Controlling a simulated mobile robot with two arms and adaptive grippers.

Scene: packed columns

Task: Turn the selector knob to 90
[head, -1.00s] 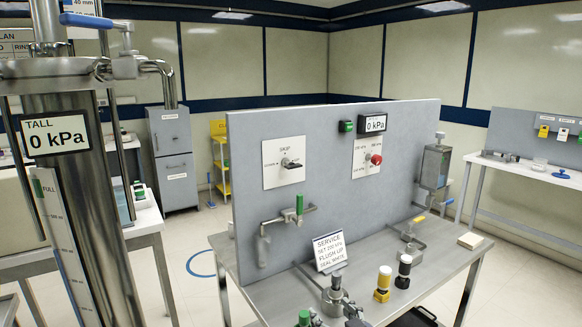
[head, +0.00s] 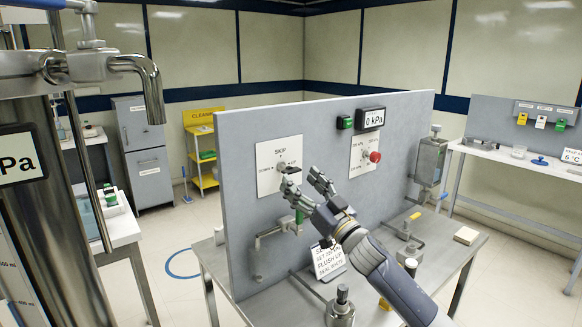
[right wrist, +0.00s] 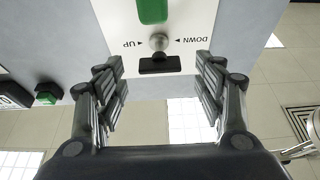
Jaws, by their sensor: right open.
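The selector knob (head: 290,169) has a black handle on a steel stem and sits on a white plate (head: 268,157) on the grey panel. In the right wrist view the knob (right wrist: 160,63) appears upside down, between the marks UP and DOWN. No 90 mark can be read. My right gripper (head: 301,181) is open in front of the plate. Its fingers lie on either side of the knob in the wrist view (right wrist: 160,80), with visible gaps; contact cannot be seen. My left gripper is not in view.
A green-handled valve (head: 299,214) is just below the knob plate. A red knob (head: 375,157) on a second plate, a green button (head: 344,122) and a 0 kPa display (head: 370,118) are to the right. A service sign (head: 328,262) stands on the bench.

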